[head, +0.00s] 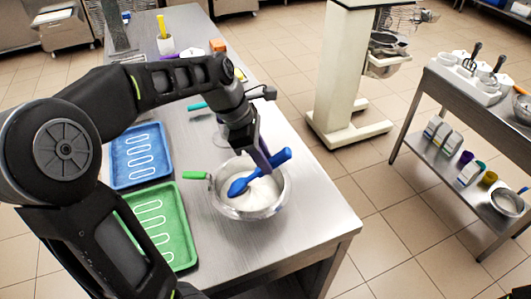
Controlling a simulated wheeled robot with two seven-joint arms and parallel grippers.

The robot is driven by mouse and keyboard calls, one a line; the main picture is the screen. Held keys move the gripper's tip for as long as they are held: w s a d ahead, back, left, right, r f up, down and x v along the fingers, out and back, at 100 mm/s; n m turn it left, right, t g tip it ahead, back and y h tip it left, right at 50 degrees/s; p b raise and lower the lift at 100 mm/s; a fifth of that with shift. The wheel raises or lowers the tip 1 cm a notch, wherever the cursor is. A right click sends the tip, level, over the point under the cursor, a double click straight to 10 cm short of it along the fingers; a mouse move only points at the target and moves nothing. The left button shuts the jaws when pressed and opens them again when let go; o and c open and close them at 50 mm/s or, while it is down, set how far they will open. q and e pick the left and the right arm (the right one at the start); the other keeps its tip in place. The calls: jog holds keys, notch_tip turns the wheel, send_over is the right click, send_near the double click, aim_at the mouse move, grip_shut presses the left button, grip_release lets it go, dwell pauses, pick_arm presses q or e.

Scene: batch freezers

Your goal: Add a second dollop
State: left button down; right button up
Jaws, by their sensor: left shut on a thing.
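My left gripper (264,158) is shut on the handle of a blue spoon (271,166), above a metal bowl (243,213). The spoon slants down to the left, and its head is in or just over the white cream (262,193) in the bowl. I cannot tell how much cream the spoon carries. A green handle (195,175) sticks out at the bowl's left rim. No separate dollop is clear in view. My right gripper is not in view.
A blue tray (115,171) and a green tray (184,243) with white looped lines lie left of the bowl, the green one partly behind my arm. A teal-handled tool (197,106) lies beyond. A mixer stand (340,75) and a shelved table (452,96) stand right.

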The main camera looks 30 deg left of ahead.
aim_at(288, 150)
pick_arm(q)
jog(key=shift+w+d+f+g+y+p, duration=0.3)
jog(key=shift+d+f+y+p, duration=0.2)
jog(key=shift+p, duration=0.3)
jog(key=shift+w+d+f+g+y+p, duration=0.2)
jog(key=shift+d+f+g+y+p, duration=0.25)
jog(key=shift+p, duration=0.3)
jog(key=shift+y, duration=0.65)
jog(key=shift+w+d+r, duration=0.2)
jog(key=shift+d+r, duration=0.15)
jog(key=shift+r, duration=0.55)
jog(key=shift+w+d+r, duration=0.25)
jog(key=shift+d+r, duration=0.1)
jog(key=shift+r, duration=0.6)
jog(key=shift+w+d+r, duration=0.2)
jog(key=shift+d+r, duration=0.15)
jog(key=shift+r, duration=0.55)
jog(key=shift+w+d+f+g+y, duration=0.15)
jog(key=shift+d+g+y, duration=0.2)
jog(key=shift+g, duration=0.1)
jog(key=shift+w+d+f+g+y, duration=0.1)
jog(key=shift+w+d+g+y, duration=0.25)
jog(key=shift+d+y, duration=0.3)
jog(key=shift+w+d+f+g+y, duration=0.1)
jog(key=shift+w+d+g+y, duration=0.3)
jog(key=shift+y, duration=0.3)
